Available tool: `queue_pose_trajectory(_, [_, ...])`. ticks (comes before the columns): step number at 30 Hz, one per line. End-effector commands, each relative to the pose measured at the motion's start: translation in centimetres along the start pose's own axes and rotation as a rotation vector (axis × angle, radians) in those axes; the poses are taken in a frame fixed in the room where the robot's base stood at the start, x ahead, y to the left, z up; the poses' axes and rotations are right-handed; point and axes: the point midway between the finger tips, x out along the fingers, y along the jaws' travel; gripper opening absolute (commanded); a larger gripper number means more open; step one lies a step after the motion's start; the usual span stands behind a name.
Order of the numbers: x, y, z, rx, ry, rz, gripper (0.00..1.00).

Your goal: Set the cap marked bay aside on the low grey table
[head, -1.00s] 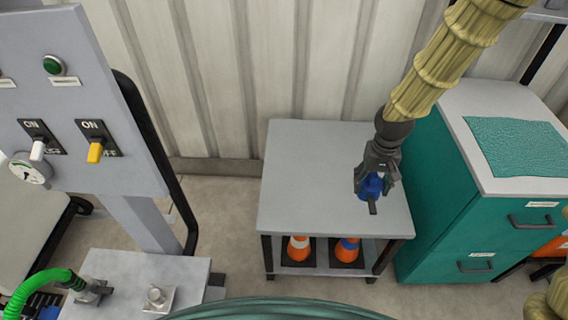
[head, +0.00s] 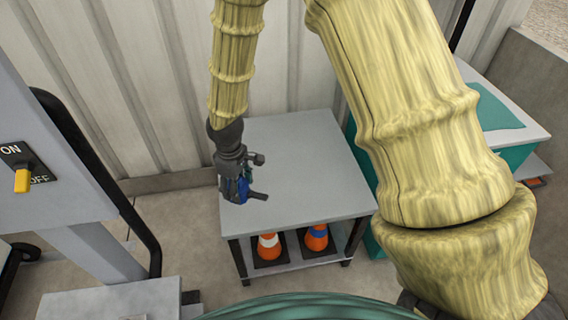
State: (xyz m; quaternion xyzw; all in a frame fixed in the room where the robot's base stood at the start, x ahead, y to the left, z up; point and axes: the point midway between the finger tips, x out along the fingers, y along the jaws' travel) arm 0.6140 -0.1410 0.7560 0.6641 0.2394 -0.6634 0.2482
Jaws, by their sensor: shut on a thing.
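A blue cap (head: 242,190) is between the fingers of my gripper (head: 238,192), which is shut on it. A dark handle-like part sticks out from it to the right. Any marking on the cap is too small to read. The low grey table (head: 310,165) has a bare top. My gripper and the cap are at the table's left edge in the picture. I cannot tell whether the cap touches the tabletop or hangs just above or beside it.
Two orange cones (head: 268,246) stand on the table's lower shelf. A panel with a yellow-handled switch (head: 22,180) stands at the left, with a black curved bar (head: 100,180) beside it. A teal cabinet (head: 510,155) is at the right, partly behind my arm. The tabletop's middle and right are clear.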

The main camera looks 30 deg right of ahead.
Motion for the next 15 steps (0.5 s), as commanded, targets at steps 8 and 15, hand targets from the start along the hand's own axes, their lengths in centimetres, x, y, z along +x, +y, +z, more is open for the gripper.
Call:
queue_pose_trajectory(8, [4.6,-3.3,-1.3,-0.541,-0.001,0.001,0.3])
queue_pose_trajectory(15, [7.9,-6.0,-2.1,-0.994,0.003,-0.003,0.3])
